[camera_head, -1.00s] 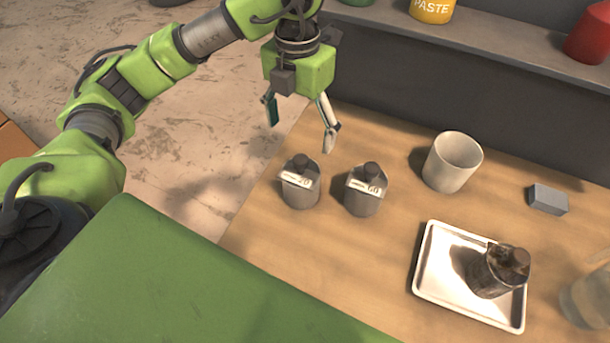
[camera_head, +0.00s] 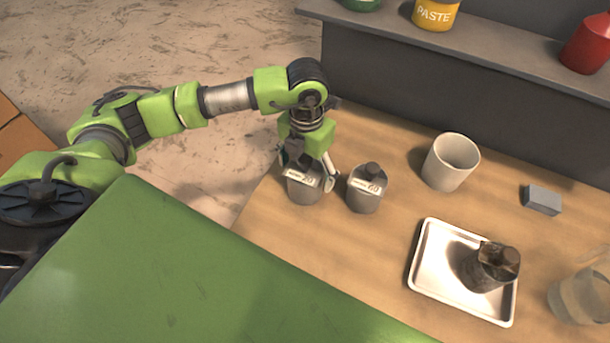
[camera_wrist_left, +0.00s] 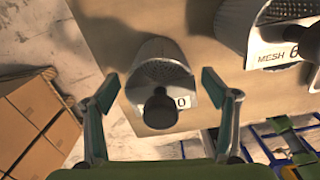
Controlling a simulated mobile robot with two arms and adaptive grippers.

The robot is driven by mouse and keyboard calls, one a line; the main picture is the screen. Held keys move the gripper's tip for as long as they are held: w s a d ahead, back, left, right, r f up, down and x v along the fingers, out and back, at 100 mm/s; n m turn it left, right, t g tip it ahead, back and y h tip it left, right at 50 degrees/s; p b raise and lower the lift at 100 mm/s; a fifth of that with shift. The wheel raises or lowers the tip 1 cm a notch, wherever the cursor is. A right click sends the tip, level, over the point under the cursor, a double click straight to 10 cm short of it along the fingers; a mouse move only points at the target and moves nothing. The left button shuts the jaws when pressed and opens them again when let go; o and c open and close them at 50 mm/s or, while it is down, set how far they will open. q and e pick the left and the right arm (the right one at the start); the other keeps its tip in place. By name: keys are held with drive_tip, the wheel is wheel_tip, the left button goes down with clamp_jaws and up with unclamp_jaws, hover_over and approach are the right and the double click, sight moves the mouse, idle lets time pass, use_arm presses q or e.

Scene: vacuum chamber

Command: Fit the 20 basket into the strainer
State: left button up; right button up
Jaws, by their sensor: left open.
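The 20 basket (camera_head: 304,190) is a grey mesh cup with a dark knob and a white label, upright on the wooden table. In the left wrist view the 20 basket (camera_wrist_left: 160,72) shows between my fingers, with its knob partly covering the label. My left gripper (camera_head: 309,171) is open above it, fingers on either side of its top; contact cannot be told. The left gripper also shows in the wrist view (camera_wrist_left: 171,90). The strainer is not surely identifiable; a clear vessel (camera_head: 582,296) stands at the right edge. My right gripper is not in view.
The similar 60 basket (camera_head: 364,194) stands close to the right of the 20 basket. A beige cup (camera_head: 450,164), a grey block (camera_head: 542,200) and a metal tray (camera_head: 432,268) with a dark stained basket (camera_head: 488,268) are further right. A shelf (camera_head: 480,45) runs behind.

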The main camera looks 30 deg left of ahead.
use_arm(q)
drive_tip(key=shift+f, duration=0.15)
drive_tip(key=c, duration=1.4)
drive_tip(key=shift+w, duration=0.1)
drive_tip(key=shift+c, duration=0.2)
